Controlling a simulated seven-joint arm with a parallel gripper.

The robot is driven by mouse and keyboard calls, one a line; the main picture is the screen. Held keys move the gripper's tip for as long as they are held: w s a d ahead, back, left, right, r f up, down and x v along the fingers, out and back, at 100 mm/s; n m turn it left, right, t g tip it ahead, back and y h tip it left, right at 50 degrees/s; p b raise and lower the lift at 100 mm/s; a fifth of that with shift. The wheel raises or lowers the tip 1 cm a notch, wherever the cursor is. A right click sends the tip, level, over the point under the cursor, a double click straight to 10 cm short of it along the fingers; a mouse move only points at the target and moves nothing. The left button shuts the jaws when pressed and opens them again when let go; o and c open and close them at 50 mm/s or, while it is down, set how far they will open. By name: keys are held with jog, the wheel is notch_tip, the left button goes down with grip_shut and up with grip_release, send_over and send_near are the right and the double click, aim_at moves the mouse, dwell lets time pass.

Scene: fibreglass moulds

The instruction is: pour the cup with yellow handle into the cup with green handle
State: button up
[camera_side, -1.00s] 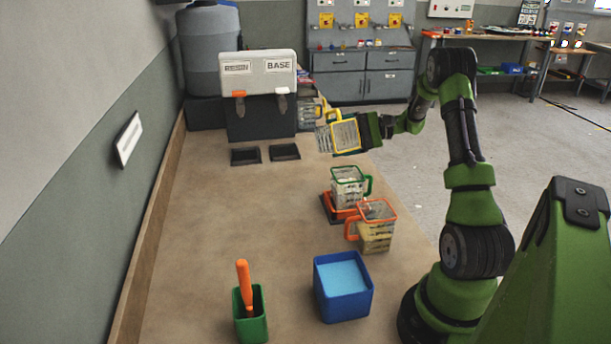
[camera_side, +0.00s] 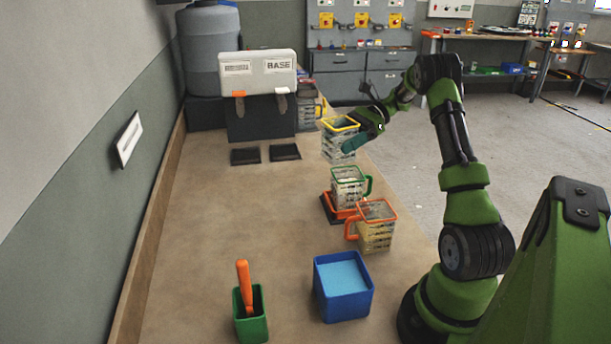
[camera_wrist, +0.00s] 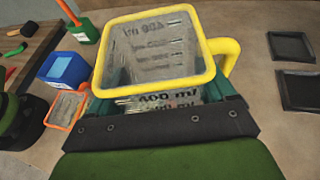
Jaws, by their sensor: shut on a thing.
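The cup with the yellow handle (camera_side: 338,141) is clear with a yellow rim and is held upright above the table, behind the green-handled cup in the side view. In the wrist view the yellow cup (camera_wrist: 158,60) fills the middle, its handle to the right; its walls look empty with marks on them. My gripper (camera_side: 352,143) is shut on its body. The cup with the green handle (camera_side: 349,190) stands upright on an orange-topped black base (camera_side: 328,209), its handle to the right. It is hidden in the wrist view.
An orange-rimmed cup (camera_side: 376,236) stands close in front of the green one. A blue box (camera_side: 342,305) and a green holder (camera_side: 240,322) with an orange-handled tool (camera_side: 244,283) are nearer. Two black pads (camera_side: 285,153) lie before the dispenser (camera_side: 258,72). The table's left middle is clear.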

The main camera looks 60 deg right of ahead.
aim_at(328, 133)
jog(key=shift+r, duration=0.1)
dwell(0.3)
jog(key=shift+r, duration=1.95)
